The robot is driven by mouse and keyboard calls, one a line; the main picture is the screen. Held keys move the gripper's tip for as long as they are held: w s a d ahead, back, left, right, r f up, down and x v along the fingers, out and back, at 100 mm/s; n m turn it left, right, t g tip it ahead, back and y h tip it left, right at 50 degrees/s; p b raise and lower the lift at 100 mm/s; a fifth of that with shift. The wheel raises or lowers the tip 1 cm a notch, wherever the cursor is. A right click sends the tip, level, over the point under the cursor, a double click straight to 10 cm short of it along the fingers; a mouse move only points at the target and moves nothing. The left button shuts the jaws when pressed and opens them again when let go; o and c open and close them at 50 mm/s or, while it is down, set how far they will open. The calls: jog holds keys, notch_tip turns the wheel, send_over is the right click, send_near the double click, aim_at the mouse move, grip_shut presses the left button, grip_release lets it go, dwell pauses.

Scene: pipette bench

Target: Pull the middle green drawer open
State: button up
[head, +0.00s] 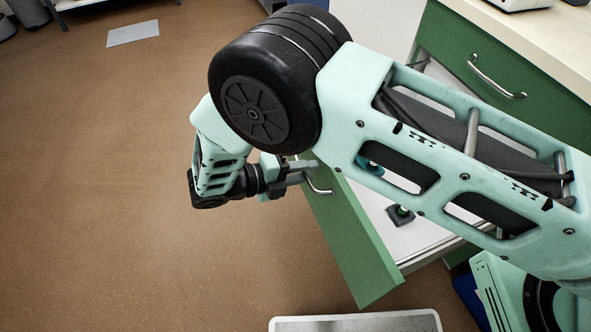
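The middle green drawer (354,250) stands pulled out from the cabinet, its green front slanting across the picture and its white inside showing behind. Its metal handle (321,189) is on the outer face, near the upper end of the visible front. My gripper (303,172) is at this handle, with its fingers reaching to the bar. Whether the fingers are closed on the bar is too small to tell. My arm hides part of the drawer and much of the cabinet.
A closed green drawer (450,45) with a metal handle is under the pale worktop (548,38). A small dark object (400,215) lies in the open drawer. A light-topped item (355,322) is at the bottom edge.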

jog(key=b+v, duration=0.2)
jog(key=v, duration=1.5)
jog(key=shift+a, duration=0.2)
jog(key=shift+r, duration=0.15)
jog(key=d+r+m+g+y, duration=0.6)
jog(key=d+r+m+y, duration=0.2)
jog(key=d+r+m, duration=0.6)
jog(key=s+d+r+m+t+y, duration=0.15)
jog(key=s+d+m+y, duration=0.55)
jog(key=s+d+m, duration=0.85)
jog(key=w+a+r+m+p, duration=0.1)
jog(key=w+r+p, duration=0.1)
jog(key=r+p, duration=0.5)
jog(key=w+a+r+m+p, duration=0.1)
jog(key=w+r+m+p, duration=0.1)
jog(key=r+p, duration=0.6)
jog(key=shift+w+r+p, duration=0.3)
